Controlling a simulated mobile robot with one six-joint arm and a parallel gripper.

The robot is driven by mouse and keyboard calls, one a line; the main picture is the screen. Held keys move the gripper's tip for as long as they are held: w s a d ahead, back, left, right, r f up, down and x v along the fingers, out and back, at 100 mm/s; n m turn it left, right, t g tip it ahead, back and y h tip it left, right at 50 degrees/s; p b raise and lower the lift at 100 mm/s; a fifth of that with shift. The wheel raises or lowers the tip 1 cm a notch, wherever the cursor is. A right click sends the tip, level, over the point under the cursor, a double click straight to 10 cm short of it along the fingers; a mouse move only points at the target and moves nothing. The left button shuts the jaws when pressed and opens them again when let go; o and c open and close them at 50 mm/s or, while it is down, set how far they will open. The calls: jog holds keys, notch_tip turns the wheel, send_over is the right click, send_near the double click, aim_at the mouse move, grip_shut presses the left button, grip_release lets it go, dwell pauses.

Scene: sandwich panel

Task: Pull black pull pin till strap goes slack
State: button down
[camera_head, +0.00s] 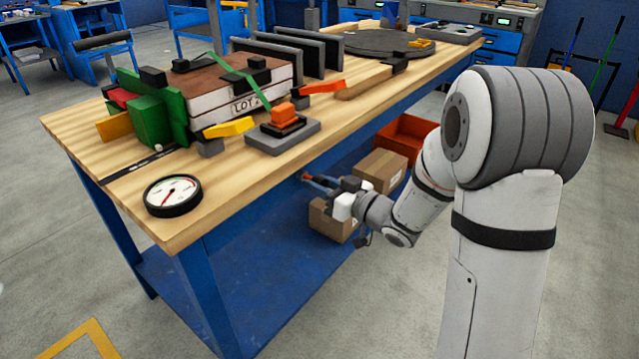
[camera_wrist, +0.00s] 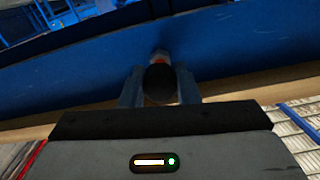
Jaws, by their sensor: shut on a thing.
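The black pull pin (camera_wrist: 160,87) shows in the wrist view as a round black knob, with a red and a grey part behind it at the blue table apron. My gripper (camera_wrist: 159,92) is shut on it, one finger on each side. In the head view my gripper (camera_head: 313,182) reaches in at the table's near long side, below the top; the knob is hard to make out there. The green strap (camera_head: 237,73) runs over the sandwich panel (camera_head: 215,101), looking straight, and its lower course is hidden.
A round gauge (camera_head: 172,195) lies on the table's near corner (camera_head: 122,197). An orange-topped block (camera_head: 283,128) stands before the panel. Cardboard boxes (camera_head: 380,171) and an orange bin (camera_head: 405,138) sit on the lower shelf, close to my arm.

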jog(key=c, duration=1.1)
grip_release()
jog(key=shift+s+d, duration=0.1)
jog(key=p+v, duration=0.1)
jog(key=v, duration=0.6)
jog(key=shift+s+d+p, duration=0.2)
jog(key=shift+s+p, duration=0.05)
jog(key=shift+p, duration=0.05)
